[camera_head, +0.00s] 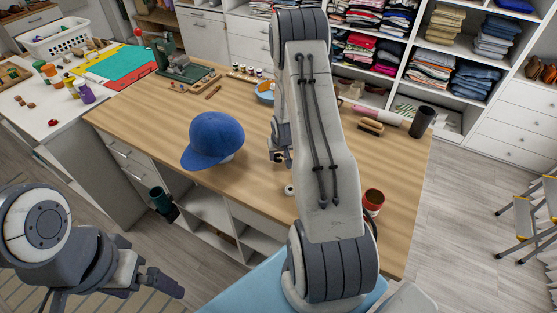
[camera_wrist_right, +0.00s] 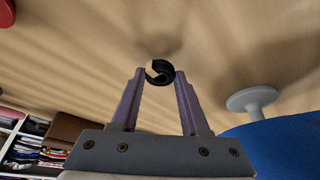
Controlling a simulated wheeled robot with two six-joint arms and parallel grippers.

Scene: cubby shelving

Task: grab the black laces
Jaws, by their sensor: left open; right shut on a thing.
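The black laces (camera_wrist_right: 160,72) show as a small dark coil between the fingertips of my right gripper (camera_wrist_right: 161,76) in the right wrist view. That gripper is shut on the coil, with the wooden tabletop behind it. In the head view my right gripper (camera_head: 278,156) is over the middle of the wooden table, just right of the blue cap, partly hidden by my right arm. The laces are too small to make out there. My left gripper (camera_head: 164,284) is open and empty, low at the left, in front of the table and away from it.
The blue cap (camera_head: 212,139) sits close to the left of my right gripper. A small white round thing (camera_head: 289,190) and a red mug (camera_head: 373,201) stand nearer the front edge. A green press (camera_head: 182,64) and a black cup (camera_head: 421,122) stand further back.

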